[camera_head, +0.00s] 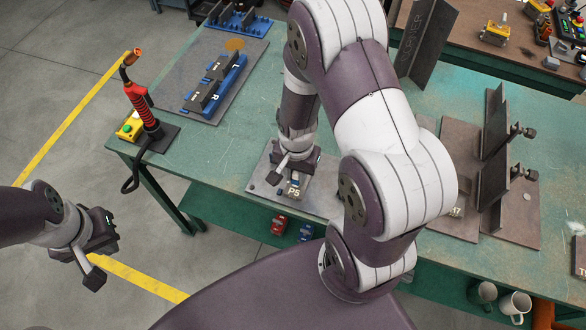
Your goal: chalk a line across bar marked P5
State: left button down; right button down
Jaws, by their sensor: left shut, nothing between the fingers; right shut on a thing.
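The bar marked P5 (295,192) lies on a grey plate (262,188) near the front edge of the green table. My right gripper (284,178) points down right at this bar and covers its far part. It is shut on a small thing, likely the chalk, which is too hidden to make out. I cannot tell whether that thing touches the bar, and no chalk line is visible on the part that shows. My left gripper (96,276) is shut and empty, out over the floor left of the table.
A red torch (140,105) stands in a holder at the table's left edge. A plate with blue blocks (215,85) lies behind it. Plates with upright dark pieces (495,150) stand to the right. Mugs (515,305) sit on the lower shelf. My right arm hides the table's middle.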

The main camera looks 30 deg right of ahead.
jog(key=shift+s+d+p, duration=0.45)
jog(key=shift+s+d, duration=0.05)
jog(key=shift+s, duration=0.1)
jog(key=shift+s+d, duration=0.35)
jog(key=shift+s, duration=0.1)
notch_tip(320, 180, up, 7)
jog(key=p, duration=0.7)
jog(key=shift+f, duration=0.1)
jog(key=b, duration=0.4)
send_over(306, 188)
notch_tip(306, 188, down, 6)
jog(key=shift+w+f, duration=0.1)
jog(key=shift+f+b, duration=0.3)
jog(key=shift+b, duration=0.15)
dwell(0.7)
